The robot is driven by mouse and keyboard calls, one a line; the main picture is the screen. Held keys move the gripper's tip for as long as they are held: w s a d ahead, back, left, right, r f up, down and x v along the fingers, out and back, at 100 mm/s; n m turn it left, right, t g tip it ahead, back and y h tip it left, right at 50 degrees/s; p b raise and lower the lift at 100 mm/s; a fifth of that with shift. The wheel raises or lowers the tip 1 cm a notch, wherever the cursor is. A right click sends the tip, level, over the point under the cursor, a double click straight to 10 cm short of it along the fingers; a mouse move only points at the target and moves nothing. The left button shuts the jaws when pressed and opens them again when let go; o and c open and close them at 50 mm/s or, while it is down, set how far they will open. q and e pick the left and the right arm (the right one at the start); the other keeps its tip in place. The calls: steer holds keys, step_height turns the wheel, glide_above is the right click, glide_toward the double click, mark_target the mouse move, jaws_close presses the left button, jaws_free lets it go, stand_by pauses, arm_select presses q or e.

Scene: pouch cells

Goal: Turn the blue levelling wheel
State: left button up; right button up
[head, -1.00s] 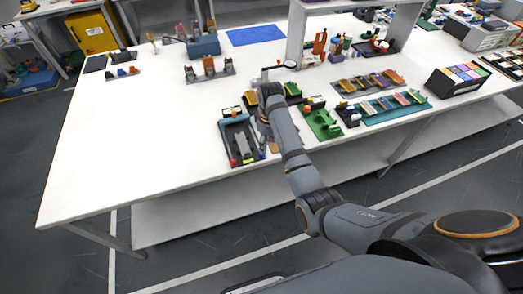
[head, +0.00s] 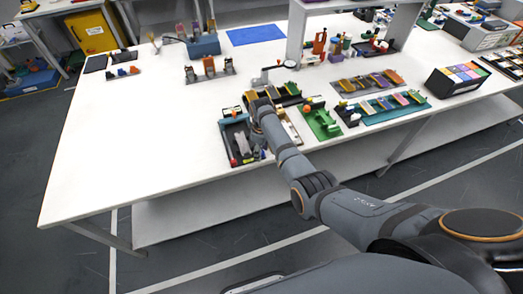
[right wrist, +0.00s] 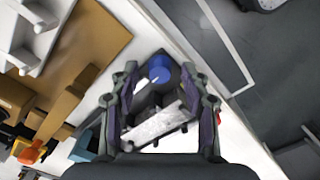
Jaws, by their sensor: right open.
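The blue levelling wheel (right wrist: 159,69) shows in the right wrist view as a round blue knob on a dark mount. A mottled grey-white block (right wrist: 158,122) lies below it in that picture. My right gripper (right wrist: 159,76) is open, with one finger on each side of the wheel. I cannot tell whether the fingers touch it. In the head view, my right gripper (head: 256,127) is over the near part of the table, at the right side of a blue-rimmed tray (head: 224,139). My arm hides much there, and the wheel is not clearly seen. My left gripper is not in view.
A green fixture (head: 322,122) and a teal rack (head: 395,108) stand to the right on the white table (head: 150,130). A dial-gauge stand (head: 280,70) is behind the gripper. The table's front edge is close to the gripper. The left half of the table is mostly clear.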

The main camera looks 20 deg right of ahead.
steer(key=shift+f, duration=0.1)
jaws_close()
stand_by(0.4)
